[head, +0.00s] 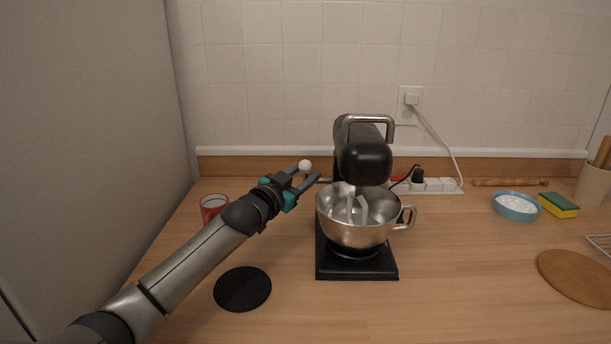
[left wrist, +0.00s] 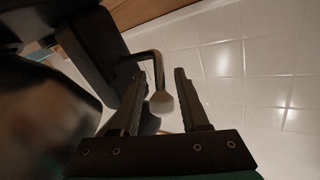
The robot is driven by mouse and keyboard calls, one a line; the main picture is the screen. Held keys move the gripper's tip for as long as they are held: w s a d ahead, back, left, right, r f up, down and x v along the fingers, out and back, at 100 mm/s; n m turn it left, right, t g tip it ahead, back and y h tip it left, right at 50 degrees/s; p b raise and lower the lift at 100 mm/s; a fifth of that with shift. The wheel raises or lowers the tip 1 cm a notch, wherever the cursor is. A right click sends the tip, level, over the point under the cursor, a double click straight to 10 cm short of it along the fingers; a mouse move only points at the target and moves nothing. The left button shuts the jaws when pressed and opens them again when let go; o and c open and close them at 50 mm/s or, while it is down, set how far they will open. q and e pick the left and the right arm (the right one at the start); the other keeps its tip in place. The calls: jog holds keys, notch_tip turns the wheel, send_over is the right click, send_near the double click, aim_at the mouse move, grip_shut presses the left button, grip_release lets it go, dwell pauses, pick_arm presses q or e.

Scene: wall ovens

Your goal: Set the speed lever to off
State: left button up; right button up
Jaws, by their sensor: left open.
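The black stand mixer (head: 362,160) stands upright on the counter with a steel bowl (head: 352,232) under its head. Its speed lever is a bent metal rod ending in a pale round knob (head: 305,165), on the mixer's left side. My left gripper (head: 309,174) is open at this knob, left of the mixer. In the left wrist view the knob (left wrist: 161,103) appears between the two open fingers (left wrist: 160,74), with a gap on each side. The lever rod runs up past the fingertips to the dark mixer body. The lever's setting marks are not readable. My right gripper is out of view.
A red mug (head: 213,208) and a black round mat (head: 242,289) lie near my left arm. A power strip (head: 432,185) is behind the mixer. A blue bowl (head: 516,207), a sponge (head: 558,205) and a wooden board (head: 578,277) are at right. The front counter is mostly clear.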

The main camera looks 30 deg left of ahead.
pick_arm(q)
jog(key=shift+w, duration=0.35)
jog(key=c, duration=0.7)
grip_shut()
jog(key=shift+r, duration=0.1)
dwell(0.5)
